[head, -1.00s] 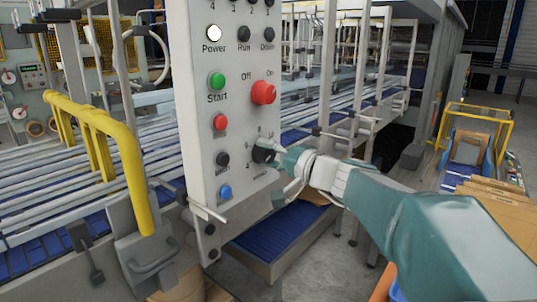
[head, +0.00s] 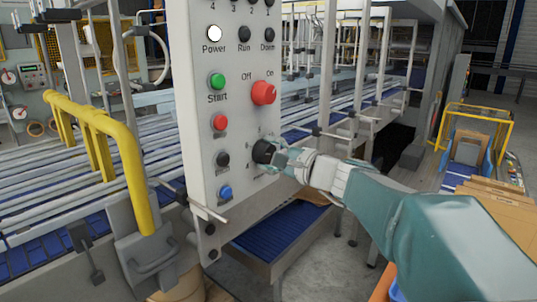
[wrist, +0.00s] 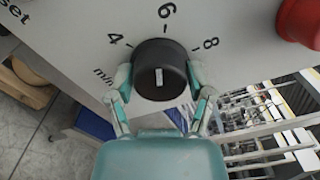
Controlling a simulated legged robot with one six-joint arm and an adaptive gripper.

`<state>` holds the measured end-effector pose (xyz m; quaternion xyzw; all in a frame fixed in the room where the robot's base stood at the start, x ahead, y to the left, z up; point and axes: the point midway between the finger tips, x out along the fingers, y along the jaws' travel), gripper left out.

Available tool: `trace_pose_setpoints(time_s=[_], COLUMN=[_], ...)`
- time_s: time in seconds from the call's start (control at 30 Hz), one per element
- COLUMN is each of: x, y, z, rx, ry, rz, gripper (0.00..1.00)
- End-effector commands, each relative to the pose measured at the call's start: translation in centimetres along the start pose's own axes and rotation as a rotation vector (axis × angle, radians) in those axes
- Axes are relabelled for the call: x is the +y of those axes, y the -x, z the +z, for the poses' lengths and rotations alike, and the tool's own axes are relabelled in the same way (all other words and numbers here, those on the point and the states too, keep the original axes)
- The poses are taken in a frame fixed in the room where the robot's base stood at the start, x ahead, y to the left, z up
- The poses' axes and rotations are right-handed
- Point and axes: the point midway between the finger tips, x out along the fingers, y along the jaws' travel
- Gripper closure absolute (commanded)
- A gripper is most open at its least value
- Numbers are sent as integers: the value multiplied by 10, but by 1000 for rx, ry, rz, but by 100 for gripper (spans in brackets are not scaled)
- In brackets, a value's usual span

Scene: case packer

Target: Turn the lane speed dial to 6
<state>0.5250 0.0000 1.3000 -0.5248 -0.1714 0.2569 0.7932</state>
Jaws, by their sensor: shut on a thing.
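The lane speed dial (wrist: 152,54) is a round black knob on the grey control panel, with the numbers 4, 6 and 8 around it and "min" at its left. A short white mark on its face points roughly up, towards the 6. In the head view the dial (head: 262,153) sits low on the panel, partly covered by my gripper. My gripper (wrist: 158,80) has one finger on each side of the knob and is shut on it; it also shows in the head view (head: 274,156).
On the panel (head: 204,130), a red knob (head: 263,93) marked Off and On is above the dial. Green, red, black and blue buttons are left of it. A yellow rail (head: 105,130) stands at the left, and conveyor lanes run behind the panel.

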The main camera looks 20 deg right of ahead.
Motion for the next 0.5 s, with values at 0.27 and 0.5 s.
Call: trace_pose_setpoints(time_s=[0.27,0.5], x=[3,3], y=[-1,-1], z=[-2,-2], rx=[3,3], ry=[-102,-126], rz=[5,6], gripper=[80,80])
